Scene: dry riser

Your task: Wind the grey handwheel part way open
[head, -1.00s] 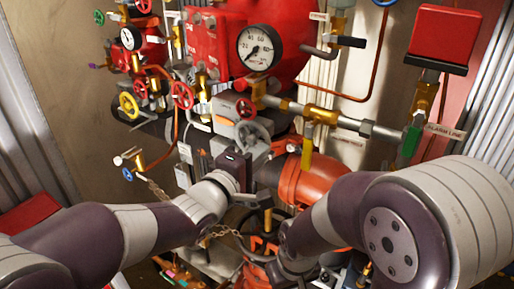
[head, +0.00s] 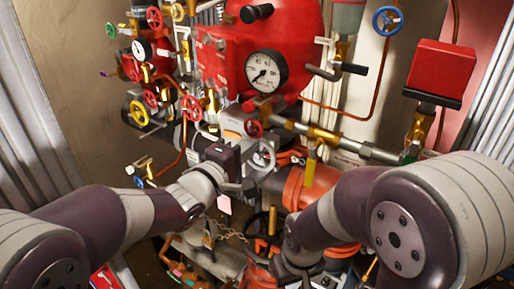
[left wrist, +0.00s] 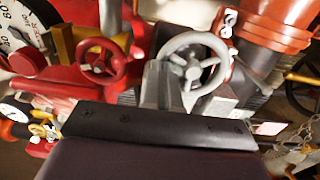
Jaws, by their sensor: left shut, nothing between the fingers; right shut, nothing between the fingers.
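The grey handwheel (head: 263,155) stands on the grey valve body near the middle of the head view, below the big gauge. In the left wrist view the grey handwheel (left wrist: 193,70) is large, with its rim and spokes facing me. My left gripper (head: 239,160) is shut and empty, just left of the wheel in the head view. In the left wrist view its dark body fills the bottom and hides the lower part of the valve. I cannot tell whether the fingers touch the rim. My right arm reaches down at the lower middle; its gripper is not visible.
A small red handwheel (left wrist: 103,60) sits close left of the grey one. A pressure gauge (head: 267,73) and red vessel stand above. An orange pipe (head: 298,185) runs close right. A chain (head: 230,235) hangs below. A yellow handwheel (head: 139,113) is further left.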

